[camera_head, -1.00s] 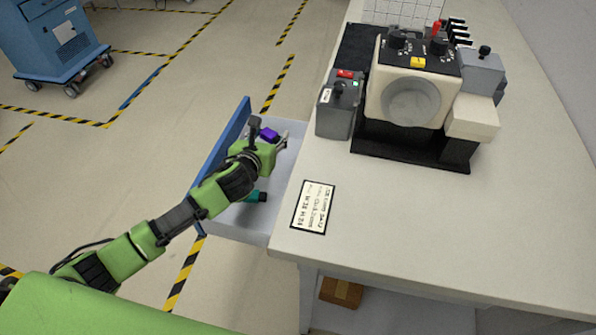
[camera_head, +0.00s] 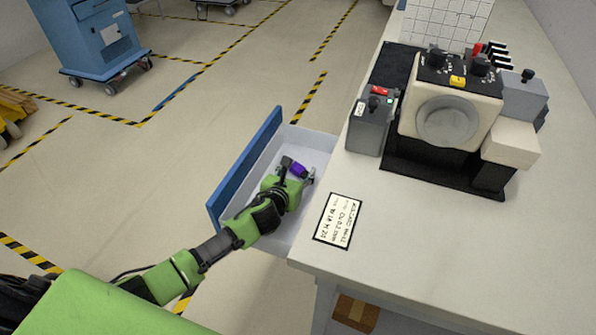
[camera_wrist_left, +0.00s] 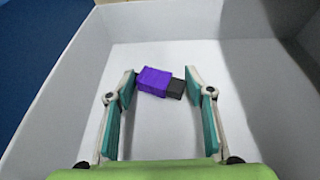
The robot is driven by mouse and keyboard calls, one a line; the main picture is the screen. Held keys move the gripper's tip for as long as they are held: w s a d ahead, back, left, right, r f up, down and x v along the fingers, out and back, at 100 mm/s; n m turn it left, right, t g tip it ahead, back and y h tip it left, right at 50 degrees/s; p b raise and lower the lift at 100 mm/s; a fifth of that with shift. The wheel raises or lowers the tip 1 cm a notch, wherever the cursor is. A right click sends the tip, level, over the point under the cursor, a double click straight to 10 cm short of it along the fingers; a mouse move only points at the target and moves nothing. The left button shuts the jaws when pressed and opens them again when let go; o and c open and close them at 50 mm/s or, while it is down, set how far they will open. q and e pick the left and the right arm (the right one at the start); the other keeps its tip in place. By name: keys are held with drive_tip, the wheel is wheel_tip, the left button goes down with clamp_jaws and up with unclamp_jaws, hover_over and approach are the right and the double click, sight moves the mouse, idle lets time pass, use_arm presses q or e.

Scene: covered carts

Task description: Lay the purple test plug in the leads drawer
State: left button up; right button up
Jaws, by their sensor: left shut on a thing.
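The purple test plug (camera_head: 299,170) has a dark grey end. It is between the fingertips of my left gripper (camera_head: 297,173), which is shut on it, inside the open leads drawer (camera_head: 309,142). In the left wrist view the plug (camera_wrist_left: 155,82) lies crosswise between the teal-padded fingers, over the pale drawer floor (camera_wrist_left: 222,58). I cannot tell whether it touches the floor. The drawer has a blue front and light grey walls. My forearm hides its near part. My right gripper is not in view.
The bench top (camera_head: 420,235) is right of the drawer and carries a label card (camera_head: 338,220), a grey switch box (camera_head: 369,130) and a cream test device (camera_head: 447,119). A brown box (camera_head: 355,313) sits below the bench. A blue cart (camera_head: 98,35) stands far off.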

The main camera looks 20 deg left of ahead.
use_arm(q)
drive_tip(key=shift+f, duration=0.25)
drive_tip(key=o, duration=1.1)
drive_tip(key=shift+r, duration=0.3)
drive_tip(key=p+v, duration=0.1)
drive_tip(key=v, duration=1.1)
